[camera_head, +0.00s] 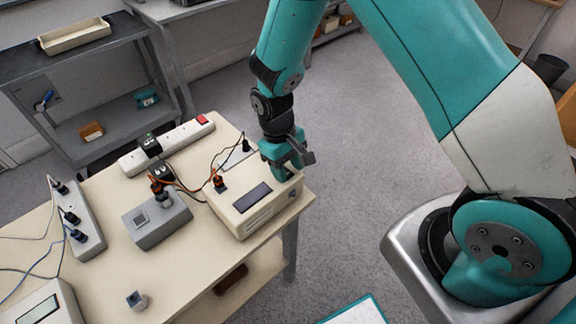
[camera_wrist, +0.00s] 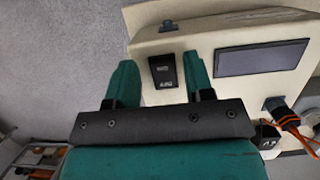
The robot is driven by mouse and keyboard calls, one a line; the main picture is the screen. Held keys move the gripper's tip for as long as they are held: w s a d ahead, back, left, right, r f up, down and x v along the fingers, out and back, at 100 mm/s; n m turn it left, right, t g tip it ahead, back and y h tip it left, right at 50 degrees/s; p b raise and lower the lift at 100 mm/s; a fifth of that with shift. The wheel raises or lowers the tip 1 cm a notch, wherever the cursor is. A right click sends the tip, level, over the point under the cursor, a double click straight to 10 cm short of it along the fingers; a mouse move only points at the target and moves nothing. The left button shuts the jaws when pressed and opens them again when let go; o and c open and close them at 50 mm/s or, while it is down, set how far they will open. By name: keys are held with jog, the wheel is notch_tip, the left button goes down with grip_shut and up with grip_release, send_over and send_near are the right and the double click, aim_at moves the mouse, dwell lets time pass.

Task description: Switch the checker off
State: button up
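A beige box with a dark screen, which looks like the checker (camera_head: 240,212), stands near the table's right edge. In the wrist view the same box (camera_wrist: 225,35) shows its dark display (camera_wrist: 262,58) and a black rocker switch (camera_wrist: 163,71). My gripper (camera_head: 284,170) is over the box's far right corner. In the wrist view my gripper (camera_wrist: 160,78) is open, with its two green fingers on either side of the switch. Nothing is held between them. I cannot tell whether the fingers touch the box or which way the switch is tipped. In the head view the gripper hides the switch.
An orange-and-black plug (camera_head: 219,182) sits on the box. A grey box (camera_head: 157,220) is left of it. A white power strip (camera_head: 168,146) with a red switch lies behind, another strip (camera_head: 78,218) at left. A small cube (camera_head: 137,299) lies on bare table (camera_head: 185,270) in front.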

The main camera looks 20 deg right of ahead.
jog(key=v, duration=1.7)
jog(key=shift+r+b, duration=0.2)
jog(key=shift+b, duration=0.25)
jog(key=s+a+r+n+t+y, duration=0.1)
jog(key=s+r, duration=0.4)
jog(key=s, duration=0.6)
jog(key=s+a+r+n+t+y, duration=0.1)
jog(key=s+r+y, duration=0.3)
jog(key=s, duration=0.6)
jog(key=shift+s+a+r+n+t, duration=0.4)
jog(key=shift+a+r+n, duration=0.05)
jog(key=shift+a+n, duration=0.3)
